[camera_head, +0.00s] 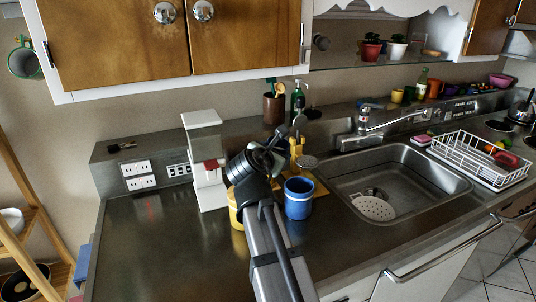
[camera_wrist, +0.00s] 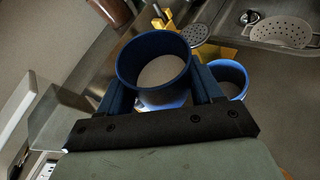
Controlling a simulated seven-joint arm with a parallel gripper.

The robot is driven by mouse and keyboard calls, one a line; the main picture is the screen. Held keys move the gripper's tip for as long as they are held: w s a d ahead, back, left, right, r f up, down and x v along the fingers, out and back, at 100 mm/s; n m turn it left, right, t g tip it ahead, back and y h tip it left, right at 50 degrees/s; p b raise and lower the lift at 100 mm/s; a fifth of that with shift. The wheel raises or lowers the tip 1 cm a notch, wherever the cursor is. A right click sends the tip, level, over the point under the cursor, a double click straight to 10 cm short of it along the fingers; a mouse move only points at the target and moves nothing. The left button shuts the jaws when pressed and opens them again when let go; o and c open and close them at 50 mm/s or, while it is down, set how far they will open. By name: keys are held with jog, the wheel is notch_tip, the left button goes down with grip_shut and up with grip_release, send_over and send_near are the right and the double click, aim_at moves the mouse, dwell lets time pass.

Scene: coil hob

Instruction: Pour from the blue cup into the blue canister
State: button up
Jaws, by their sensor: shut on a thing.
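The blue cup (camera_wrist: 150,45) is between the fingers of my gripper (camera_wrist: 162,85), which is shut on it. The cup's round opening shows in the wrist view, with pale whitish contents or a pale floor inside. A second blue vessel, the blue canister (camera_wrist: 240,92), stands just right of the cup in that view, apparently lower, with its open top showing. In the head view the blue canister (camera_head: 298,204) stands upright on the counter, right of my arm. My gripper (camera_head: 264,160) is above and left of it there; the held cup is mostly hidden.
A white coffee machine (camera_head: 205,165) stands left of my arm, and a yellow vessel (camera_head: 236,210) is partly behind it. The sink (camera_head: 375,190) and a white dish rack (camera_head: 480,160) lie to the right. The counter at front left (camera_head: 150,240) is clear.

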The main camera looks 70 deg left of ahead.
jog(key=w+a+f+m+t, duration=0.1)
jog(key=w+a+f+m, duration=0.3)
jog(key=w+f+m, duration=0.1)
jog(key=shift+f+m+t, duration=0.3)
jog(key=shift+f, duration=0.55)
jog(key=shift+w, duration=0.1)
jog(key=shift+r+m+y, duration=0.25)
jog(key=shift+m+y, duration=0.35)
jog(key=shift+r+m+y, duration=0.3)
jog(key=shift+m, duration=0.3)
